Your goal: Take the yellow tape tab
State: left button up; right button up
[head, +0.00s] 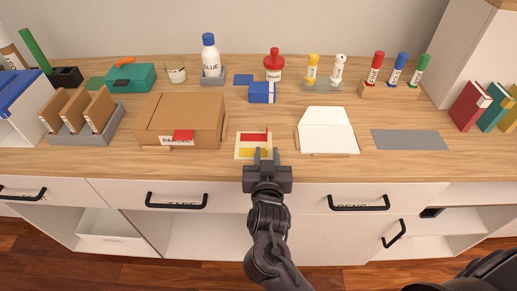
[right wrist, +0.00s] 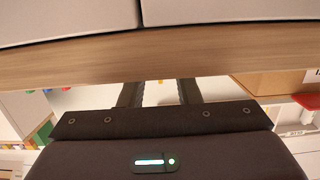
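The yellow tape tab (head: 246,153) lies on a pale card (head: 238,146) near the front edge of the counter, below a red tab (head: 254,137) on the same card. My right gripper (head: 265,153) reaches in from the front, and its fingers overlap the right part of the card in the head view. I cannot tell its height above the card. My left gripper is not in view.
A parcel box (head: 180,112) with a red tab (head: 183,135) stands left of the card. A white pad (head: 326,132) lies to the right, then a grey mat (head: 409,140). A blue box (head: 262,92) sits behind. Drawer handles (head: 177,201) project below the counter edge.

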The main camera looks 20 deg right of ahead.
jog(key=shift+w+d+f, duration=0.1)
jog(key=shift+w+d, duration=0.1)
jog(key=shift+w, duration=0.4)
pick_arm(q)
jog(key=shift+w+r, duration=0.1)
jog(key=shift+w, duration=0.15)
pick_arm(e)
grip_shut()
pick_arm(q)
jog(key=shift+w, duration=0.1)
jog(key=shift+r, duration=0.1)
